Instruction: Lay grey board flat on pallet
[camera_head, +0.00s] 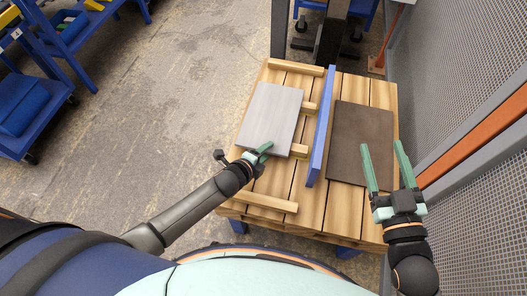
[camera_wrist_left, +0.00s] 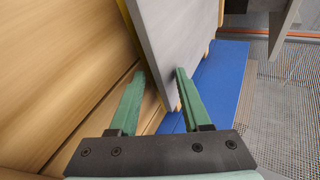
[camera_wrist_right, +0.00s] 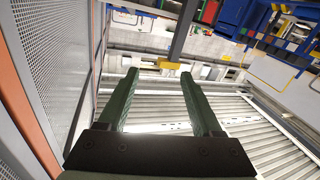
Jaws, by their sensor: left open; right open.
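The grey board (camera_head: 271,117) rests on short wooden strips (camera_head: 296,69) on the left half of a slatted wooden top (camera_head: 308,195). My left gripper (camera_head: 262,151) is open at the board's near edge. In the left wrist view the edge of the grey board (camera_wrist_left: 180,45) lies between the open fingers (camera_wrist_left: 160,80); I cannot tell whether they touch it. My right gripper (camera_head: 383,145) is open and empty over the near right part of the top. A dark brown flat panel (camera_head: 360,135) lies on the right half.
An upright blue divider (camera_head: 320,130) stands between the grey board and the brown panel. A mesh fence with an orange rail (camera_head: 470,150) runs close along the right. A blue cart (camera_head: 22,105) stands at far left. The floor (camera_head: 160,110) on the left is clear.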

